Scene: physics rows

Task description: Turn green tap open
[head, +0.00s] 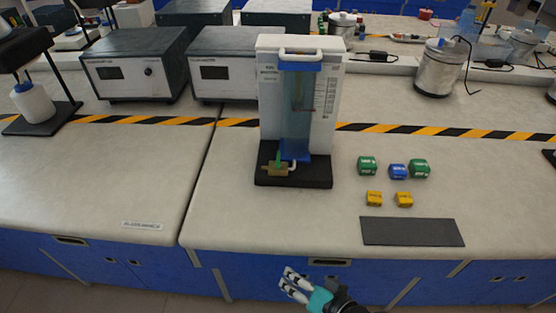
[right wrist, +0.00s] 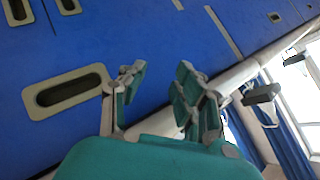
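The green tap (head: 278,159) is small and sits on a brass-coloured valve body (head: 274,170) at the lower front of the white apparatus (head: 326,95), which holds a clear blue column (head: 296,110). The tap's handle looks roughly upright. My right gripper (head: 290,281) is in front of the bench's front edge, lower in the picture than the tap and well apart from it. In the right wrist view my right gripper (right wrist: 161,75) is open, with nothing between its fingers, facing blue cabinet fronts. My left gripper is not in view.
The apparatus stands on a black base (head: 315,180). To its right are small green, blue and yellow blocks (head: 375,198) and a dark grey mat (head: 411,232). Grey instrument boxes (head: 135,63) stand behind. The bench top in front of the base is clear.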

